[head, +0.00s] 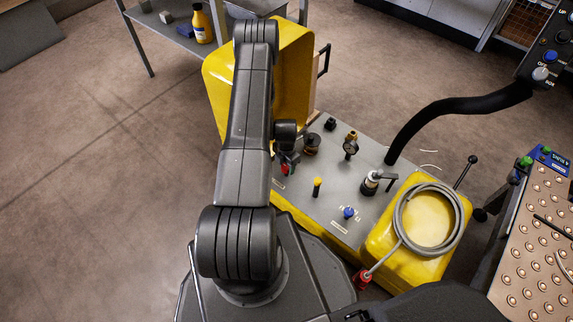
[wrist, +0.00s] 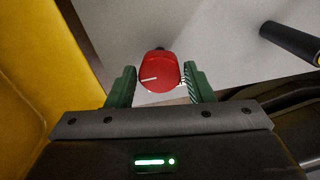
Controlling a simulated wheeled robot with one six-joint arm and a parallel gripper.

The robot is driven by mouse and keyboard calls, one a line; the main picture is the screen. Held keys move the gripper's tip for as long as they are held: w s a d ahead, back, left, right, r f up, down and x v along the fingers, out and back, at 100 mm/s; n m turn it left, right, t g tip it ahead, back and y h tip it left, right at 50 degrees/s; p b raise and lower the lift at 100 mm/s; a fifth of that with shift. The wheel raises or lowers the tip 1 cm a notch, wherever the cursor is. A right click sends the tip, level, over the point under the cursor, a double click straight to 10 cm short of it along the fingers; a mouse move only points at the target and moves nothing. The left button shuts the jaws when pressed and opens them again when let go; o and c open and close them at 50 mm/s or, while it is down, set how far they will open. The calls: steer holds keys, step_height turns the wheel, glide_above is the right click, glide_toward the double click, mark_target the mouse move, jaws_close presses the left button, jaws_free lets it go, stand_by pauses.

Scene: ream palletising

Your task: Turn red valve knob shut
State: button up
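The red valve knob (wrist: 160,73) shows in the wrist view, round with a white pointer line on its face. It sits on a grey panel (wrist: 225,30). My gripper (wrist: 160,84) has one green finger on each side of the knob. A gap shows between the left finger and the knob; the right finger is very close to it, and I cannot tell whether it touches. In the head view the red knob (head: 285,169) is partly hidden by my gripper and arm at the left end of the grey panel top.
A yellow housing (head: 294,75) rises behind the knob. On the panel stand a yellow-tipped lever (head: 317,183), a blue knob (head: 348,212), a gauge (head: 350,148) and a black knob (head: 312,140). A coiled grey cable (head: 399,215) lies on a yellow box at right.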

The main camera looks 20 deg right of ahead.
steer(key=c, duration=0.5)
steer(key=shift+m+b, duration=0.3)
steer(key=m+b, duration=0.2)
steer(key=shift+f+m, duration=0.15)
steer(key=shift+m, duration=0.25)
steer(key=m+b, duration=0.2)
steer(key=m, duration=0.2)
steer(key=shift+m, duration=0.3)
steer(key=m+b, duration=0.2)
steer(key=m, duration=0.3)
steer(key=shift+m+b, duration=0.7)
steer(key=shift+m, duration=1.7)
steer(key=shift+r, duration=0.2)
